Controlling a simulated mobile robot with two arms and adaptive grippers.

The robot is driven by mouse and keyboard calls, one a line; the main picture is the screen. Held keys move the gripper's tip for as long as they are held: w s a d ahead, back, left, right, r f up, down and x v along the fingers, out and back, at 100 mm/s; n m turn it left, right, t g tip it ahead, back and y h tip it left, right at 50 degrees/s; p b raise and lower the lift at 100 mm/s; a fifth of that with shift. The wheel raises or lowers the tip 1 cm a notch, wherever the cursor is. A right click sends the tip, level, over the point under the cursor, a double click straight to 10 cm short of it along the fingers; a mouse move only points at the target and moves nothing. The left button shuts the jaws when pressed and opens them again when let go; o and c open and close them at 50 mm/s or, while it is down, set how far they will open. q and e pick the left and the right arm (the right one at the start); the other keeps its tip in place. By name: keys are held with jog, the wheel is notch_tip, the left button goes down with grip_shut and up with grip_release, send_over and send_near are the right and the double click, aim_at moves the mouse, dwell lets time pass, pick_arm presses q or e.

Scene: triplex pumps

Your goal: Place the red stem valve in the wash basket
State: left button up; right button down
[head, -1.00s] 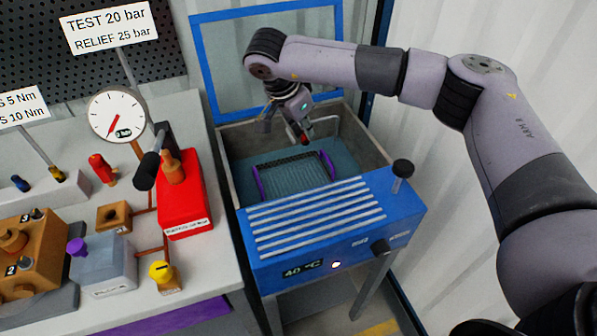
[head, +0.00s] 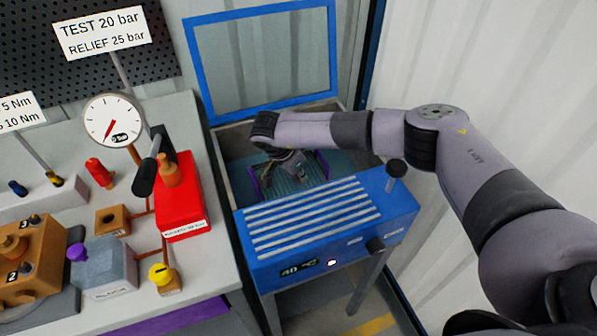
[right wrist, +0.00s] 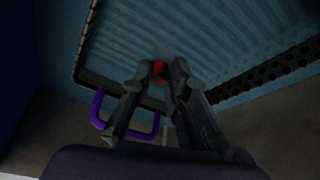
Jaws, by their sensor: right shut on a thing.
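The red stem valve (right wrist: 158,68) shows as a small red tip between the fingers of my right gripper (right wrist: 158,82) in the right wrist view; the rest of it is hidden by the fingers. The gripper is shut on it. In the head view my right gripper (head: 294,167) is down inside the blue washer, over the wash basket. The wash basket has purple handles (head: 322,164) and a ribbed floor, partly covered by the gripper. In the right wrist view the basket's dark perforated rim (right wrist: 262,80) runs behind the fingers. My left gripper is not in view.
The washer (head: 330,215) has its blue-framed lid (head: 265,55) raised behind, a slatted front top and a black knob (head: 396,168). The bench at left holds a red box (head: 180,200), a gauge (head: 112,120) and another red piece (head: 100,172).

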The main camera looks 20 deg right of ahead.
jog(key=shift+f, duration=0.1)
jog(key=c, duration=1.9)
grip_release()
jog(key=o, duration=0.4)
jog(key=shift+c, duration=0.2)
jog(key=shift+r, duration=0.25)
jog(key=b+v, duration=0.1)
jog(key=v, duration=1.1)
jog(key=shift+b, duration=0.35)
